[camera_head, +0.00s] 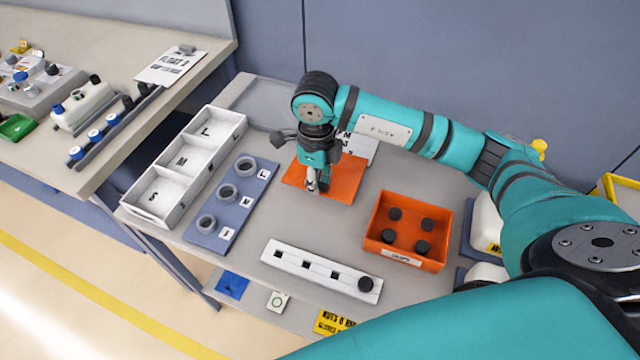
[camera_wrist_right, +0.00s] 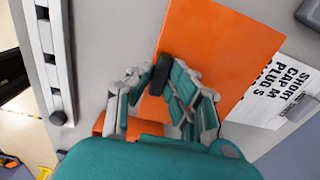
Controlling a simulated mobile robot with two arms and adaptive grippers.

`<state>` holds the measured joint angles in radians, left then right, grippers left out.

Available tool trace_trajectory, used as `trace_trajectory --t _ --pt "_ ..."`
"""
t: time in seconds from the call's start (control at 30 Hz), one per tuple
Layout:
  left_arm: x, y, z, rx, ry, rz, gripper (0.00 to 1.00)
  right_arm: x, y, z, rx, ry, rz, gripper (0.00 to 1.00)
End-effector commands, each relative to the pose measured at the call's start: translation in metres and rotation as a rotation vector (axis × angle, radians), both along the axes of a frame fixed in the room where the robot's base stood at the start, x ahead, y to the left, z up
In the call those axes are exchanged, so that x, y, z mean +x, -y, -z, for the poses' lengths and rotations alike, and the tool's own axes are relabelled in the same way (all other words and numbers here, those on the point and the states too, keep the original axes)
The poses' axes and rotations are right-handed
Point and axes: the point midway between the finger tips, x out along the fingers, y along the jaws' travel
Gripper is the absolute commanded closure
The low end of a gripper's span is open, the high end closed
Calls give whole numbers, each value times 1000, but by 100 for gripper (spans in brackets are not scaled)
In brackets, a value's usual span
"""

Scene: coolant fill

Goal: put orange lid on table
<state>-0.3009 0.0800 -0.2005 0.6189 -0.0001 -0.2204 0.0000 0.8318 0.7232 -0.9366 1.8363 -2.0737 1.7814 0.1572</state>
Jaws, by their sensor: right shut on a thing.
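The orange lid (camera_head: 343,182) is a flat orange panel low over or on the grey table (camera_head: 330,225), between the blue board and the orange box. It also shows in the wrist view (camera_wrist_right: 225,50), where it overlaps a printed card. My right gripper (camera_head: 317,186) points down at the lid's left part. In the wrist view its fingers (camera_wrist_right: 160,88) are shut on a dark piece (camera_wrist_right: 160,72) that looks like the lid's handle. I cannot tell whether the lid's underside touches the table. My left gripper is not in view.
An orange box (camera_head: 376,240) with several black caps stands right of the lid. A white strip (camera_head: 290,261) with square holes lies in front. A blue board (camera_head: 222,232) with rings and a white compartment tray (camera_head: 133,207) are at left. The printed card (camera_head: 357,150) lies behind.

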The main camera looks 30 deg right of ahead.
Motion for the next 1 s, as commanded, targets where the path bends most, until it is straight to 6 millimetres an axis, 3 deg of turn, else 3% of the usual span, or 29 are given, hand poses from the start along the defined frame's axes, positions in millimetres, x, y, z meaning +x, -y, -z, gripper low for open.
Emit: trace_trajectory --t 0.27,0.6,0.63,0.77,1.0 --pt "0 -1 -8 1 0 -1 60 -1 0 33 0 -4 -1 100" --pt "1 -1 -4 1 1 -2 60 0 0 40 0 0 -3 100" --pt "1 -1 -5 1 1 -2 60 0 0 38 0 0 -3 80" --pt "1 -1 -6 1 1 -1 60 0 0 38 0 0 -2 63" --pt "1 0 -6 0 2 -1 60 0 0 38 -1 -1 -2 61"
